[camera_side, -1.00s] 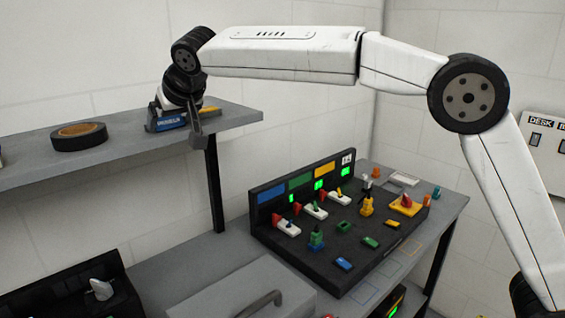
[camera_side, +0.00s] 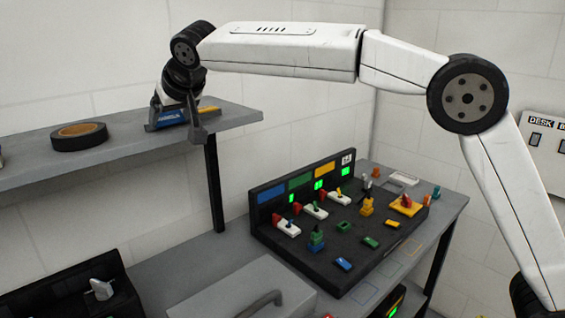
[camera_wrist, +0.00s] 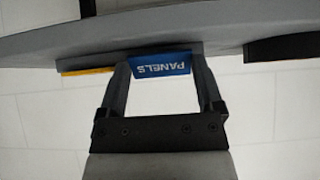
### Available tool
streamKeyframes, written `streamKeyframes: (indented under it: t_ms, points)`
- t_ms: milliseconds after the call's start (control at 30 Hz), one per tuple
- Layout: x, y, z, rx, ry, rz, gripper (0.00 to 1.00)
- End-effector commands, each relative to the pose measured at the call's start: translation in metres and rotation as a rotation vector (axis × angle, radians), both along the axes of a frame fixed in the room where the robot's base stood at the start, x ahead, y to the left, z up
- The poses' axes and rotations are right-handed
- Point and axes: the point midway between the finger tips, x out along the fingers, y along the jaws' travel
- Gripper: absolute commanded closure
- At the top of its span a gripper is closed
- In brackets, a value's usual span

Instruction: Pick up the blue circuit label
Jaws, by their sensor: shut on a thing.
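The blue circuit label (camera_wrist: 161,65), a small blue piece with white letters reading PANELS, sits between the two fingers of my gripper (camera_wrist: 160,75). In the wrist view its lettering appears upside down. My gripper is shut on it, one finger at each end. In the side view the blue label (camera_side: 171,118) shows at the front edge of the grey shelf (camera_side: 130,142), with my gripper (camera_side: 176,121) over it. I cannot tell whether it still touches the shelf. A yellow label (camera_side: 209,109) lies just right of my gripper on the shelf and shows in the wrist view (camera_wrist: 85,71).
A roll of black tape (camera_side: 79,137) lies on the shelf to the left. Below stands a black board (camera_side: 330,235) with switches and coloured pieces on the grey bench (camera_side: 190,250). A grey box with a handle (camera_side: 245,298) is in front. Open air lies before the shelf.

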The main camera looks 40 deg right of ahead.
Motion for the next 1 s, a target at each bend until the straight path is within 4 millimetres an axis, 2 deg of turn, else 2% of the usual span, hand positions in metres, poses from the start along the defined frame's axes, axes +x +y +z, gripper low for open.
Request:
streamKeyframes:
  t_ms: [300, 467, 700, 1000]
  points:
    - [-0.001, 0.000, 0.026, 0.001, -0.002, 0.000, 0.68]
    - [-0.019, -0.005, 0.047, 0.002, -0.003, 0.001, 0.68]
    - [-0.054, -0.016, 0.088, 0.001, -0.003, 0.001, 0.68]
    - [-0.096, -0.028, 0.105, 0.001, -0.001, 0.001, 0.68]
